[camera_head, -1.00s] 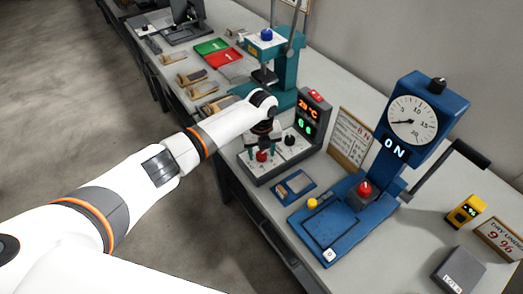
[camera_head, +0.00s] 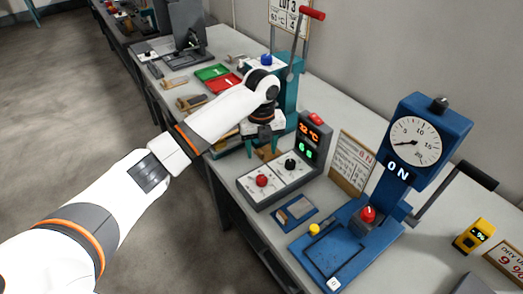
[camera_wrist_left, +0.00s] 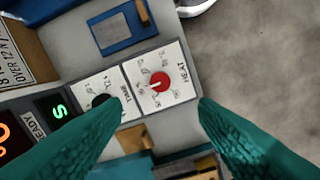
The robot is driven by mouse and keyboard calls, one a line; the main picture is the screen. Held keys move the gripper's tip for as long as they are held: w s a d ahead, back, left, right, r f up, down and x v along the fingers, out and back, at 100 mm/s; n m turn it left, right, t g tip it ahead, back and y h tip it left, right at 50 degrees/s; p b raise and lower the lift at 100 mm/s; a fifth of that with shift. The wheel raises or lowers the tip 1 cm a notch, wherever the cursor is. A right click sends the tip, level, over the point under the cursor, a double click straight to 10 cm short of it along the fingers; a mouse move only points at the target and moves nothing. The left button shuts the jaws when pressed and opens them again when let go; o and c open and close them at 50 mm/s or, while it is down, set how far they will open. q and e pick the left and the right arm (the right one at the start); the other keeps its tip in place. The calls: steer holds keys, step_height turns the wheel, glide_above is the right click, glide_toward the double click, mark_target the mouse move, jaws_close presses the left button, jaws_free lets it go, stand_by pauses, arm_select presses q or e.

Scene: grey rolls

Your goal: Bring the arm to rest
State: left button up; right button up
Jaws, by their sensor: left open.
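My left arm (camera_head: 235,108) reaches in from the left over the bench. My left gripper (camera_head: 264,138) has teal fingers and points down beyond the grey control box (camera_head: 262,201), apart from its knobs. In the left wrist view the two fingers (camera_wrist_left: 158,108) are spread wide with nothing between them. The box's red HEAT knob (camera_head: 262,180) shows there between and above the fingertips (camera_wrist_left: 160,82). The black TIME knob (camera_head: 290,164) is partly covered by one finger in the wrist view. My right gripper is not in view.
A blue press with a dial (camera_head: 415,140) stands at the right. A teal press (camera_head: 291,92) stands behind my gripper, partly hidden. Green (camera_head: 212,72) and red (camera_head: 224,84) trays lie farther back. The box display (camera_head: 312,132) is lit. Open floor (camera_head: 60,110) lies left of the bench.

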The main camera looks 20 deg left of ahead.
arm_select(q)
steer(key=s+d+f+n, duration=0.2)
steer(key=s+f+n, duration=0.1)
steer(key=s+f, duration=0.1)
steer(key=s+d+f+n+h, duration=0.1)
steer(key=s+d+f+n, duration=0.1)
steer(key=s, duration=0.4)
steer(key=s+d+f+n+t+h, duration=0.1)
steer(key=s+d+f+n, duration=0.1)
steer(key=s+f+n, duration=0.3)
steer(key=shift+d+f, duration=0.35)
steer(key=shift+f, duration=0.25)
steer(key=s+a+r+n+t+y, duration=0.1)
steer(key=s+a+n, duration=0.4)
steer(key=s+n, duration=0.4)
steer(key=s+a+n+t+y, duration=0.1)
steer(key=s+a+n+t, duration=0.1)
steer(key=s+a+n, duration=0.5)
steer(key=s+d+f+n+g, duration=0.1)
steer(key=s+f, duration=0.1)
steer(key=f, duration=1.1)
steer(key=s+d+f+n+g, duration=0.1)
steer(key=s+f, duration=0.1)
steer(key=f, duration=1.1)
steer(key=s+a+f+g, duration=0.1)
steer(key=s+a+f, duration=0.2)
steer(key=s+f, duration=1.3)
steer(key=shift+s+a+m, duration=0.2)
steer(key=shift+s+m, duration=0.1)
steer(key=shift+s, duration=0.05)
